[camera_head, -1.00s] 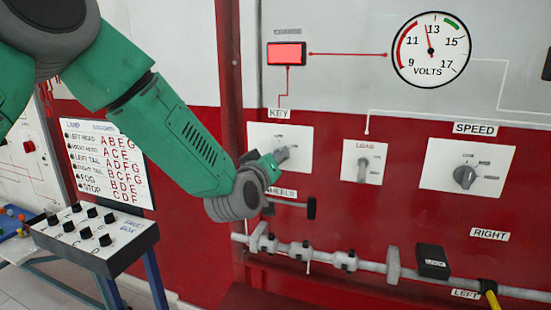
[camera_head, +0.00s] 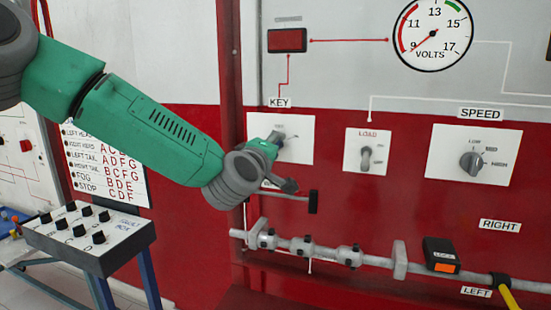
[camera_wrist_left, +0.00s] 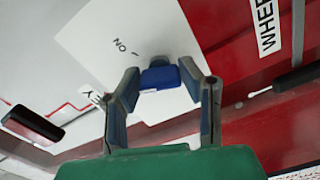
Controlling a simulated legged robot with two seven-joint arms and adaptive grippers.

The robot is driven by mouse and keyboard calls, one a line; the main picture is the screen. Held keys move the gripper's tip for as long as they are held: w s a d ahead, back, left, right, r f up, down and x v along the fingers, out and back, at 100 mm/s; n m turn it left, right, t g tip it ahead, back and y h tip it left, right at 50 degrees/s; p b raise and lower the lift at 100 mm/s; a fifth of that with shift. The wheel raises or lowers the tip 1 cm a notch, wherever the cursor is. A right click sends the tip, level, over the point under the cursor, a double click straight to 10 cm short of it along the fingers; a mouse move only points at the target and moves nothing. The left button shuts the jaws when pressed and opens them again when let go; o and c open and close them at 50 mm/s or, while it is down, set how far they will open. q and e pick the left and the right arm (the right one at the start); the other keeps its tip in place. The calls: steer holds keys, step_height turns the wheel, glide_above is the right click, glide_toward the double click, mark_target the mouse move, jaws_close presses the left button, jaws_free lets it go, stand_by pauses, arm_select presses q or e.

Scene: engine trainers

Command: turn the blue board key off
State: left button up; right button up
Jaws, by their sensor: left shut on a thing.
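The blue board key (camera_wrist_left: 160,78) shows in the left wrist view in front of a white plate with an "ON" mark, which lies to the left of the key. My left gripper (camera_wrist_left: 161,86) has its two fingers on either side of the key and is shut on it. In the head view, my left gripper (camera_head: 279,141) is at the white KEY plate (camera_head: 301,146) and hides the key. The charge lamp (camera_head: 287,40) is dark red, unlit. The volts gauge (camera_head: 433,35) needle points low, near 9. My right gripper is not in view.
A horizontal bar with a black end (camera_head: 313,202) sits just below my left gripper. A grey rail (camera_head: 325,252) runs lower down. The LOAD switch (camera_head: 367,155) and SPEED knob (camera_head: 473,163) are to the right. The fault box (camera_head: 88,240) stands at the lower left.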

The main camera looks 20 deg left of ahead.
arm_select(q)
steer(key=shift+f+n+b, duration=0.2)
steer(key=shift+n+b, duration=0.5)
steer(key=shift+n, duration=0.25)
steer(key=shift+f+n+b, duration=0.2)
steer(key=shift+n+b, duration=0.45)
steer(key=shift+n, duration=0.3)
steer(key=o, duration=1.1)
steer(key=shift+r, duration=0.15)
steer(key=shift+s+r, duration=0.1)
steer(key=shift+s, duration=0.1)
steer(key=s, duration=1.1)
steer(key=shift+s+a, duration=0.25)
steer(key=shift+a, duration=0.05)
